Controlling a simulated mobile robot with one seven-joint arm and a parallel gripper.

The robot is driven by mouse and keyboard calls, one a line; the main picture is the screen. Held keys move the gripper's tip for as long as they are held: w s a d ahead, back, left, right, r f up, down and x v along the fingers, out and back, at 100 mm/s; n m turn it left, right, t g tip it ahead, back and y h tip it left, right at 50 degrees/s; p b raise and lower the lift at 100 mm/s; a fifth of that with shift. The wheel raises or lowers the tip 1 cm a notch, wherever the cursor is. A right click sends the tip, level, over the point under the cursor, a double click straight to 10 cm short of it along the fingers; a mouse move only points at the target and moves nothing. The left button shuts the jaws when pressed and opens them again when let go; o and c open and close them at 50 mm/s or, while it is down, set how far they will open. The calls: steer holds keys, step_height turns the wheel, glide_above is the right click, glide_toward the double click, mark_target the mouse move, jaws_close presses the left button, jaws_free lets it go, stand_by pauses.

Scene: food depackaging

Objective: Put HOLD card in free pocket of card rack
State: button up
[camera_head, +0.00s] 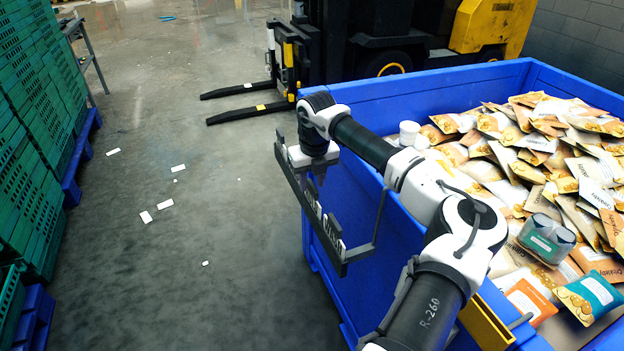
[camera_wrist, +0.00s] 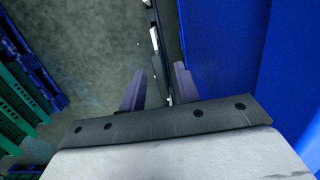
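The card rack (camera_head: 345,258) is a long dark grey rail on the outer left side of the blue bin. My gripper (camera_head: 317,176) points down at the far part of the rack. In the wrist view my gripper (camera_wrist: 159,70) has its two fingers apart, with the dark rail of the rack (camera_wrist: 157,50) running between and beyond them. I see no card clearly held. The pocket near the fingers is partly hidden by my wrist.
The blue bin (camera_head: 405,225) is full of food pouches (camera_head: 500,150). A forklift (camera_head: 400,40) stands behind, its forks low over the floor. Green crates (camera_head: 35,130) are stacked at left. Several white scraps (camera_head: 146,217) lie on the otherwise open floor.

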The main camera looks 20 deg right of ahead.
step_height(320, 180, up, 13)
steer(key=s, duration=0.1)
steer(key=shift+s+b, duration=0.2)
steer(key=shift+b, duration=0.2)
